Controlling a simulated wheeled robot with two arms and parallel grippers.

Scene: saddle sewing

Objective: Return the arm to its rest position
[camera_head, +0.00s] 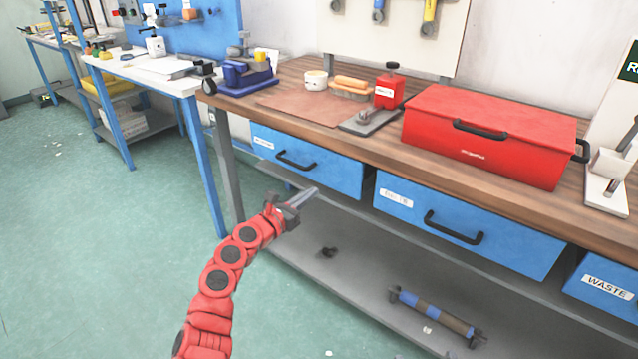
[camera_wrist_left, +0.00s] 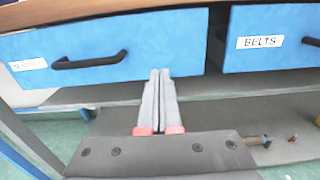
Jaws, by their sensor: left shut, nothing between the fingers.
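My left gripper (camera_head: 305,197) is at the end of my red left arm, in front of the workbench and below its top. It is shut and empty. Its two grey fingers (camera_wrist_left: 159,98) lie side by side in the left wrist view, pointing toward the gap below the blue drawers. The left blue drawer (camera_head: 312,165) is behind the gripper, and its black handle (camera_wrist_left: 90,61) shows left of the fingers in the wrist view. I cannot tell whether the fingertips touch anything. My right gripper is not in view.
The wooden bench top (camera_head: 385,147) holds a red toolbox (camera_head: 490,128), a red can (camera_head: 389,90) and a blue vise (camera_head: 248,75). A drawer labelled BELTS (camera_wrist_left: 265,42) is to the right. A grey lower shelf (camera_head: 350,285) carries a roller (camera_head: 432,312). Green floor at left is clear.

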